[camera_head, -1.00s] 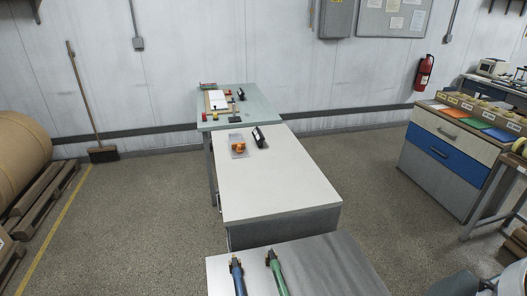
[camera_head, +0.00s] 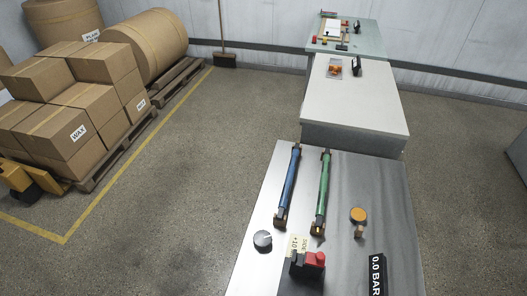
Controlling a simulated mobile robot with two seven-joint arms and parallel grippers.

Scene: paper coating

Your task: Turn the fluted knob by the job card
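A round knob (camera_head: 262,240) with a dark skirt and a pale pointer line sits near the left edge of the grey metal bench (camera_head: 262,205). Its fluting is too small to make out. A small cream card (camera_head: 298,244) with printed writing, likely the job card, is just right of the knob. Its lower part is partly hidden by a black block with a red top (camera_head: 314,260). The writing is only partly legible. Neither of my grippers shows in the head view.
A blue bar (camera_head: 289,185) and a green bar (camera_head: 323,187) lie lengthwise on the bench. An orange disc (camera_head: 358,215) and a black "0.0 BAR" display (camera_head: 377,275) are to the right. A white table (camera_head: 355,100) stands beyond. Boxes on a pallet (camera_head: 85,115) stand left; floor between is clear.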

